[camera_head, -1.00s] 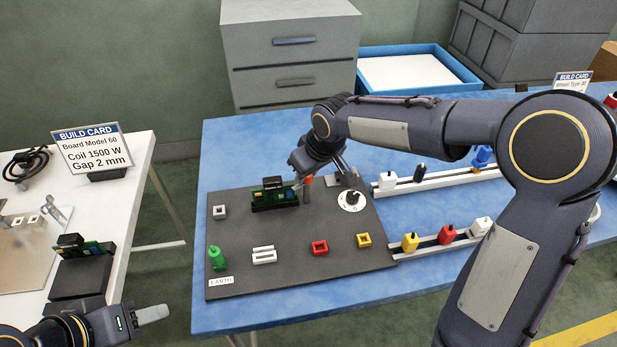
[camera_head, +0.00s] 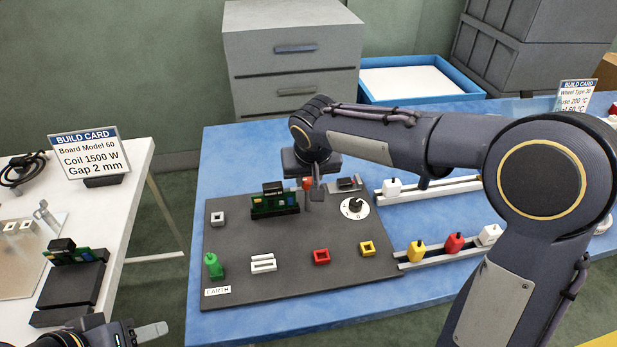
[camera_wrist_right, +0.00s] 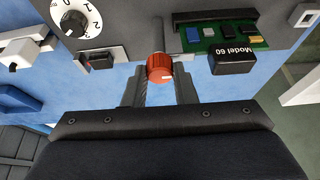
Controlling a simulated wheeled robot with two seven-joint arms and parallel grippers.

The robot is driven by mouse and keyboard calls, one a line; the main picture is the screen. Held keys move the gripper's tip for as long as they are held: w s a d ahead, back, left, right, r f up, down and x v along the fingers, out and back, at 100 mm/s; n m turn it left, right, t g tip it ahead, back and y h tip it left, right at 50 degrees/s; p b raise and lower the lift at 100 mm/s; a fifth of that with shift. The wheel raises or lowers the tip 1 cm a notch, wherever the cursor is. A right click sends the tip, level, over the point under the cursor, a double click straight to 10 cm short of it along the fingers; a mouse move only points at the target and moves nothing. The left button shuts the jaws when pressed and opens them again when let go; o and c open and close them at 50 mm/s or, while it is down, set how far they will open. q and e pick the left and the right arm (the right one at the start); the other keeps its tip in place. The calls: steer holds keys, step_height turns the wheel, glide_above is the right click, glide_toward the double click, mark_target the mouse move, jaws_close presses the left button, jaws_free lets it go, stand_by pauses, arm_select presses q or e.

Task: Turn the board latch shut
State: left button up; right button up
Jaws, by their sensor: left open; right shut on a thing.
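The green circuit board (camera_head: 262,207), marked Model 60 in the wrist view (camera_wrist_right: 228,40), sits in a dark holder on the grey panel (camera_head: 330,270). The red latch knob (camera_head: 307,184) is at the board's right end; it also shows in the right wrist view (camera_wrist_right: 159,68). My right gripper (camera_head: 314,190) points down there, its fingers (camera_wrist_right: 160,84) shut on the red knob from both sides. The arm partly hides the latch in the head view. My left gripper (camera_head: 152,332) is open and empty at the lower left, away from the panel.
A white dial (camera_head: 355,207) and a small grey part (camera_head: 347,184) sit close right of the latch. Rails with coloured parts (camera_head: 455,245) stand further right. Green, white, red and yellow parts line the panel's front. A white table (camera_head: 110,220) stands left.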

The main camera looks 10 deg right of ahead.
steer(key=o, duration=1)
steer(key=v, duration=0.8)
steer(key=shift+p, duration=0.3)
steer(key=s+d+r+y+p, duration=0.2)
steer(key=s+d+p, duration=0.2)
steer(key=s+d, duration=0.75)
steer(key=s+a+f+m+t+y+p, duration=0.1)
steer(key=s+f+p, duration=0.1)
steer(key=s, duration=1.1)
steer(key=shift+s+a+f+y+p, duration=0.25)
steer(key=shift+a+f+y+p, duration=0.05)
steer(key=shift+y+p, duration=0.1)
